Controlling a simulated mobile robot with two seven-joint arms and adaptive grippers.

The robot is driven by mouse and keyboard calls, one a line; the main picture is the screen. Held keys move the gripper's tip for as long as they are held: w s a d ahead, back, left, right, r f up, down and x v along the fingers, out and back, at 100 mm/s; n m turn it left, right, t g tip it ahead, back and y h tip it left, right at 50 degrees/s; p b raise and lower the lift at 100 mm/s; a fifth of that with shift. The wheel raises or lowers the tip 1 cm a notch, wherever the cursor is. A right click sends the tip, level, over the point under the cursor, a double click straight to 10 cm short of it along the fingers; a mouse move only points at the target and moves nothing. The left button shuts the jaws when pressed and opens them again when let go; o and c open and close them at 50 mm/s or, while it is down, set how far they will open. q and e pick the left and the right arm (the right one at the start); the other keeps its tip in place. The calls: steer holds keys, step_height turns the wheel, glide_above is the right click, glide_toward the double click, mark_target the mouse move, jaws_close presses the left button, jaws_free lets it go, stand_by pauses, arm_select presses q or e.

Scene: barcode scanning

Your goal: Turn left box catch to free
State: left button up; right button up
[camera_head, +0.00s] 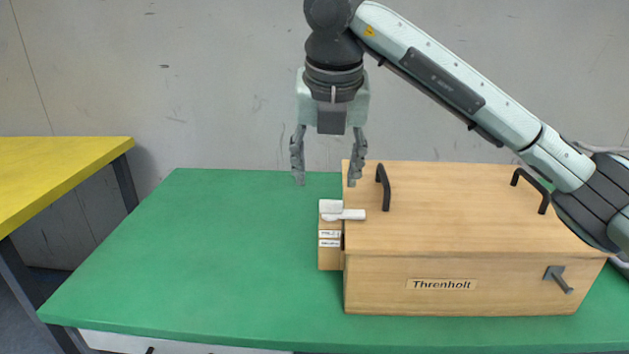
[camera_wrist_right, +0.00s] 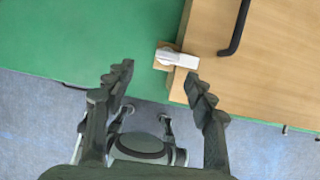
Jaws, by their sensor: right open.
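A large wooden box (camera_head: 460,208) labelled "Threnholt" stands on the green table. On its left side is a narrow wooden block with two small labels (camera_head: 329,256), topped by a white catch (camera_head: 342,211) whose lever points right over the box lid. The catch also shows in the right wrist view (camera_wrist_right: 176,57), above and between the fingers. My right gripper (camera_head: 326,180) points down with its fingers wide apart, above and behind the catch, touching nothing. In the right wrist view, the right gripper (camera_wrist_right: 163,84) is open and empty. My left gripper is not in view.
Two black handles stand on the lid, one at left (camera_head: 385,188) and one at right (camera_head: 533,190). A grey latch (camera_head: 558,279) is on the box's front right. The green table (camera_head: 200,255) is clear on the left; a yellow table (camera_head: 55,170) stands beyond.

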mark_target(331, 201)
steer(key=x, duration=0.4)
steer(key=d+x, duration=0.1)
steer(key=x, duration=0.1)
steer(key=shift+w+f+p, duration=0.1)
steer(key=shift+w+p, duration=0.25)
steer(key=shift+w, duration=0.05)
steer(key=shift+w+f, duration=0.2)
steer(key=shift+f, duration=0.2)
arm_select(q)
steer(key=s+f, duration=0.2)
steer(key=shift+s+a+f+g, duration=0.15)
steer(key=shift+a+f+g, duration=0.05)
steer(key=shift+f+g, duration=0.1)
arm_select(e)
steer(key=shift+c, duration=0.6)
steer(key=c, duration=1)
steer(key=shift+c, duration=0.2)
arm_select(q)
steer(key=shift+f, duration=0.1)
